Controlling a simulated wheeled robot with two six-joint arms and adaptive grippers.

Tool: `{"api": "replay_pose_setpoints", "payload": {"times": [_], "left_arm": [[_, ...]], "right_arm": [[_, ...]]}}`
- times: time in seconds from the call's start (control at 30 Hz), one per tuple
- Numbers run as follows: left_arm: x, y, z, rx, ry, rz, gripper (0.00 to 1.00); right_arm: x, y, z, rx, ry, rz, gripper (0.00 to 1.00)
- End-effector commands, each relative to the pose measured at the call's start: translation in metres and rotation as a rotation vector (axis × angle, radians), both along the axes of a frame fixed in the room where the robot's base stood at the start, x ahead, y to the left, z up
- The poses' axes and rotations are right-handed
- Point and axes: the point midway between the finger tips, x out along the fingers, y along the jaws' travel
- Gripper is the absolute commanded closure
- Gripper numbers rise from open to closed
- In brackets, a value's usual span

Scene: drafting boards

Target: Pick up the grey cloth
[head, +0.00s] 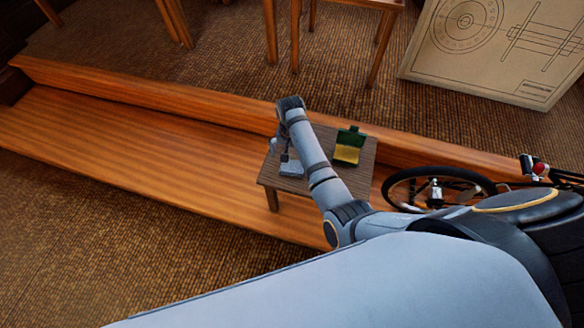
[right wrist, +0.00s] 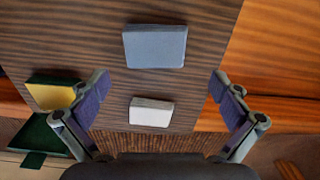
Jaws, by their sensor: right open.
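The grey cloth (right wrist: 155,46), a flat folded blue-grey block, lies on the small dark wooden table in the right wrist view, beyond my fingertips. In the head view the cloth (head: 291,169) shows near the table's left side, just below my right gripper (head: 282,147), which hangs over that end. In the right wrist view my right gripper (right wrist: 160,84) is open, its fingers wide apart and nothing between them touching. A small white block (right wrist: 151,112) lies on the table nearer the palm than the cloth. My left gripper is not in view.
A green box with a yellow inside (head: 347,150) stands open on the table (head: 365,175), right of my arm. An orange wooden step (head: 150,130) runs behind and beneath; a drawing board (head: 415,62) leans at back right.

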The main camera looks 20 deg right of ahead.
Motion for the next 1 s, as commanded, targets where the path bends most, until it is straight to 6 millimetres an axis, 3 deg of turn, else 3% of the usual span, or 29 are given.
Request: {"api": "replay_pose_setpoints", "payload": {"times": [0.13,0.4,0.67,1.0], "left_arm": [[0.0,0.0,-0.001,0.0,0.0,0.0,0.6],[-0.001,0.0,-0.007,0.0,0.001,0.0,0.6],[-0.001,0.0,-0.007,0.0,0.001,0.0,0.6],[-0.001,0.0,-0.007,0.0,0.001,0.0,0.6]], "right_arm": [[-0.002,0.0,-0.007,0.0,0.001,0.0,0.0],[-0.009,-0.001,-0.049,0.0,0.0,0.001,0.0],[-0.009,-0.001,-0.052,0.001,-0.001,0.0,0.0],[-0.009,-0.001,-0.052,0.001,-0.001,0.001,0.45]]}}
